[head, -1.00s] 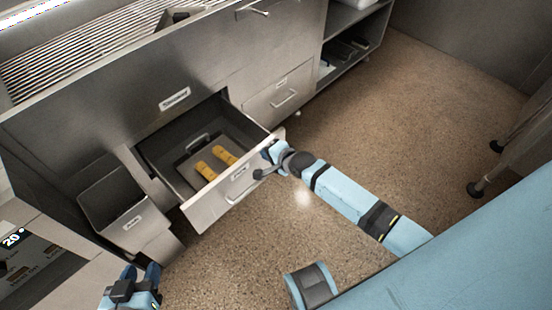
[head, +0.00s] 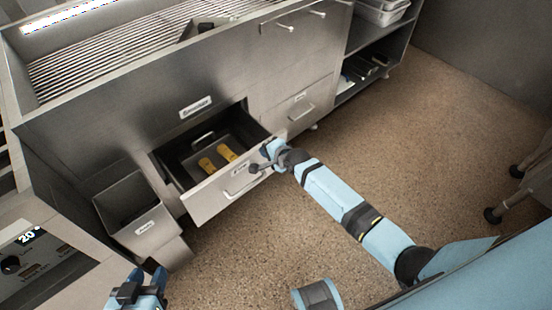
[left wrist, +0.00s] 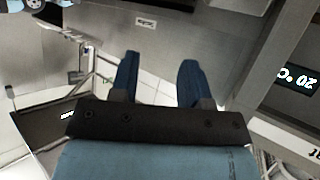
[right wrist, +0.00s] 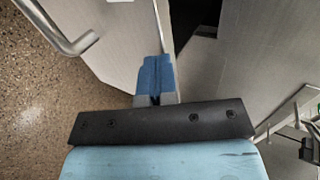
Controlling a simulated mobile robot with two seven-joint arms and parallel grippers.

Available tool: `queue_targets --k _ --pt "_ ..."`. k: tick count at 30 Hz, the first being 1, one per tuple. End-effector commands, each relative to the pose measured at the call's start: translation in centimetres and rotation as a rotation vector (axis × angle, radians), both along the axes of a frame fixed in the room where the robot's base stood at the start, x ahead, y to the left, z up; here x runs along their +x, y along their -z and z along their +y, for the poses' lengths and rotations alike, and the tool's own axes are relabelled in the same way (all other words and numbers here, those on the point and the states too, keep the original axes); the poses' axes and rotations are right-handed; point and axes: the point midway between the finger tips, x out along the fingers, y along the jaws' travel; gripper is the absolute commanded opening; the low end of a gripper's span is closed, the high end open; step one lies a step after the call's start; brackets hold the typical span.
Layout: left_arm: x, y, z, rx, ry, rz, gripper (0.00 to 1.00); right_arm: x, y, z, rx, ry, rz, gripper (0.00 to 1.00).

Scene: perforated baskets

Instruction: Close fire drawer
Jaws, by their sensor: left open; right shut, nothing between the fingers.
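The fire drawer (head: 205,202) stands partly pulled out of the steel counter front, with a bar handle (head: 240,186) on its face. Inside it lie two yellow items (head: 217,158) and a tray-like piece with a handle. My right gripper (head: 268,152) is shut and empty at the right end of the drawer front, by its top edge. In the right wrist view the shut fingers (right wrist: 155,75) overlap the panel edge; whether they touch it I cannot tell. My left gripper (head: 149,275) is open and empty at the lower left, with its fingers apart in the left wrist view (left wrist: 160,78).
A grey open bin (head: 130,205) hangs left of the drawer. A closed drawer (head: 290,115) is right of it. A grill top (head: 120,55) lies above. An open shelf (head: 370,60) stands at the right. The speckled floor (head: 420,150) in front is clear.

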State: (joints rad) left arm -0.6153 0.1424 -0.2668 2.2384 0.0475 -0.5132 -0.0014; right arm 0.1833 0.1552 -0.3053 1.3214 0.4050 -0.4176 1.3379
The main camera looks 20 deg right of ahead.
Motion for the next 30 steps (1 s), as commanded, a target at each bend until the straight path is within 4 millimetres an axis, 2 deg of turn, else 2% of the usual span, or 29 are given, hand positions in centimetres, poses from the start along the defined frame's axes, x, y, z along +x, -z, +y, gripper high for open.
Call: queue_targets --k 1,8,10,18,24,30 --pt "0.0 0.2 0.0 0.000 0.000 0.000 0.43 1.3 -0.1 0.5 0.004 0.002 -0.002 0.00" --pt "0.1 0.8 -0.1 -0.017 0.000 -0.016 0.43 6.9 0.2 2.5 0.004 0.001 -0.003 0.00" --pt "1.0 -1.4 -1.0 -0.055 0.017 -0.101 0.43 8.5 0.4 3.2 0.003 0.000 -0.002 0.00" --pt "2.5 -6.2 -3.4 -0.192 0.055 -0.330 0.43 13.9 0.4 5.0 0.002 0.000 -0.001 0.00" --pt "2.6 -8.9 -4.4 -0.265 0.078 -0.442 0.43 16.1 0.3 5.8 0.001 0.000 0.000 0.00" --pt "2.5 -10.1 -4.7 -0.299 0.089 -0.488 0.43 17.0 0.1 6.2 0.000 0.000 0.001 0.00"
